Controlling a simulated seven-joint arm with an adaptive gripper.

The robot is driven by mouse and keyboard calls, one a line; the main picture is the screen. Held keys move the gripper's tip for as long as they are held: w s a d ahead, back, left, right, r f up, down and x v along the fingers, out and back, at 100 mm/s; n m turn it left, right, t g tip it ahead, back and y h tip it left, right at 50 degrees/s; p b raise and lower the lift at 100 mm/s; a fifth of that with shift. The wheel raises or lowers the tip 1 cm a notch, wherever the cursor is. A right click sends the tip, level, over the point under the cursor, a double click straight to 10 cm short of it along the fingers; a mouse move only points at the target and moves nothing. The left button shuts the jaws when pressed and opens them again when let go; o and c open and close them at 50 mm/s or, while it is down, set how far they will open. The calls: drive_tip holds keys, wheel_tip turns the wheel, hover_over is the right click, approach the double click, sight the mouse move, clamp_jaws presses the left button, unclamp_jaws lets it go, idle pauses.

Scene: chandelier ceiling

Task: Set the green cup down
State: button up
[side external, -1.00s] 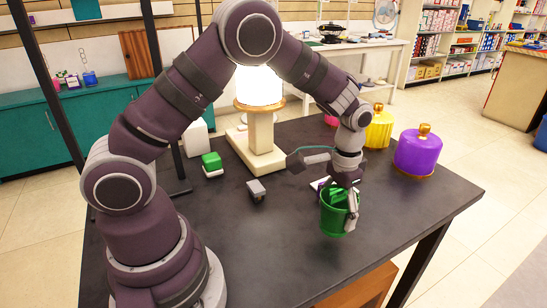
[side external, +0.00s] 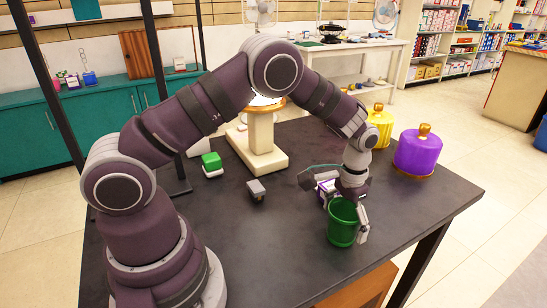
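The green cup (side external: 341,226) is upright at the right front part of the dark table, with its open mouth facing up. I see no clear gap under its base, but this view does not settle whether it touches the table. My gripper (side external: 360,222) is at the cup, coming down from above and behind. One pale finger shows just outside the cup's right wall. The other finger is hidden, so I cannot tell whether the gripper is shut on the cup or open around it.
A white and purple box (side external: 325,187) sits right behind the cup, partly hidden. A purple lidded jar (side external: 417,153) and a yellow one (side external: 379,128) stand at the back right. A lamp (side external: 262,145), green-topped block (side external: 211,163) and grey block (side external: 256,189) stand left. The table's front is clear.

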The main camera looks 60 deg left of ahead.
wheel_tip(320, 180, up, 17)
drive_tip(key=s+t, duration=0.1)
drive_tip(key=s, duration=0.2)
drive_tip(key=s+a+r+t, duration=0.2)
drive_tip(key=s+t, duration=0.2)
drive_tip(key=s, duration=0.8)
drive_tip(key=shift+s+t, duration=0.25)
drive_tip(key=shift+t, duration=0.05)
idle(0.5)
